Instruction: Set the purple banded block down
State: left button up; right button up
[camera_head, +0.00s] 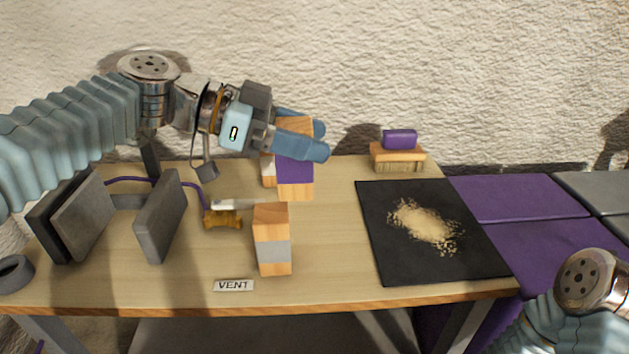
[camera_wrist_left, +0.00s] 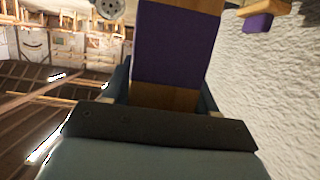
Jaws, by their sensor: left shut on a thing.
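The purple banded block (camera_head: 295,178) is wood with a wide purple band. My left gripper (camera_head: 303,140) is shut on its upper end. The block hangs roughly upright below the fingers; I cannot tell whether its lower end touches the table. In the left wrist view the purple band (camera_wrist_left: 176,45) fills the upper middle, between the fingers. A grey banded block (camera_head: 272,240) stands upright on the table in front of it. A partly hidden pale banded block (camera_head: 268,170) stands just behind it, to the left. My right gripper is out of view.
The wooden table (camera_head: 330,270) has free room right of the blocks. A black mat (camera_head: 375,255) holds pale shavings (camera_head: 425,226). A brush (camera_head: 398,153) stands behind it. Grey clamp-like plates (camera_head: 160,215), a small brass-coloured tool (camera_head: 222,220) and a VENT label (camera_head: 233,286) lie left.

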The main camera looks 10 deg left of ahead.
pick_arm(q)
jog(key=w+f, duration=0.3)
jog(key=f, duration=0.1)
jog(key=w+a+f, duration=0.1)
jog(key=w+f, duration=0.2)
jog(key=w, duration=0.1)
jog(key=w+f, duration=0.4)
jog(key=shift+a+f, duration=0.2)
jog(key=shift+f, duration=0.1)
jog(key=shift+s+f+b, duration=0.1)
jog(key=shift+f+b, duration=0.1)
jog(key=shift+b, duration=0.3)
jog(key=o, duration=1.2)
jog(key=shift+c, duration=0.2)
jog(key=shift+r, duration=0.15)
